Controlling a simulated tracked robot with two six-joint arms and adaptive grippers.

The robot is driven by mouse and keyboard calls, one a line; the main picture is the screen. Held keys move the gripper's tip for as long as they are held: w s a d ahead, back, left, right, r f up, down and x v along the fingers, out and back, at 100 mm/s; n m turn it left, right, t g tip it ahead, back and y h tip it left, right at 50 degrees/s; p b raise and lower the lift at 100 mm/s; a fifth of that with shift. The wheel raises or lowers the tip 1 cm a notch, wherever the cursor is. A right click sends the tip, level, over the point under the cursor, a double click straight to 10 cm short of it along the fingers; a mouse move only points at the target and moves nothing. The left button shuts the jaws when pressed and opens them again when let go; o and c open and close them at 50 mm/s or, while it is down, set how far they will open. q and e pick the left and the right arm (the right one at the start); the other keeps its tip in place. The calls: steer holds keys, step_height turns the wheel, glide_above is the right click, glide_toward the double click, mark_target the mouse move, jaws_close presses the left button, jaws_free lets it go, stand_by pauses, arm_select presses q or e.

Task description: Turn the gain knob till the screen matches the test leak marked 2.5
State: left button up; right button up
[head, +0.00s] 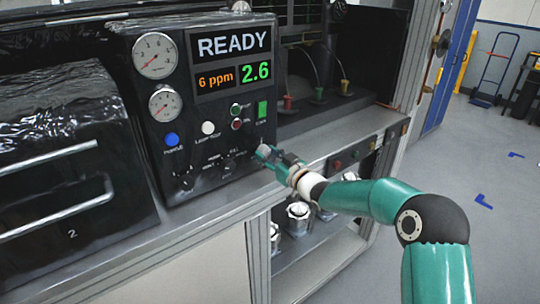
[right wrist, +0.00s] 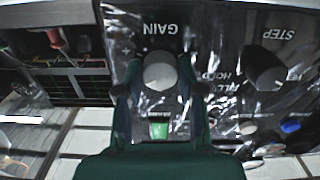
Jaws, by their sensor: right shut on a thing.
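The screen (head: 233,57) on the black control panel reads READY, with 6 ppm in orange and 2.6 in green. The gain knob (right wrist: 160,72) is a round pale grey knob under the label GAIN in the right wrist view. My right gripper (right wrist: 156,90) is shut on the gain knob, one finger at each side of it. In the head view the right gripper (head: 266,153) is at the panel's lower right corner and hides the knob. The test leak marked 2.5 cannot be made out. My left gripper is not in view.
Two round gauges (head: 153,56) sit left of the screen. A blue button (head: 171,139), a white button (head: 208,127) and a green switch (head: 262,109) are on the panel. A black STEP knob (right wrist: 265,68) is beside the gain knob. Metal fittings (head: 299,217) stand on the shelf below.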

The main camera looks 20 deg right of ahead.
steer(key=shift+f+n+b, duration=0.25)
steer(key=shift+n+b, duration=0.65)
steer(key=shift+b, duration=1.1)
steer(key=shift+r+n+b, duration=0.2)
steer(key=shift+n+b, duration=0.2)
steer(key=shift+b, duration=0.05)
steer(key=shift+r, duration=0.1)
steer(key=o, duration=1.1)
steer(key=shift+o, duration=0.2)
steer(key=shift+s+d, duration=0.1)
steer(key=v, duration=1.1)
steer(key=shift+s, duration=0.35)
steer(key=shift+d, duration=0.1)
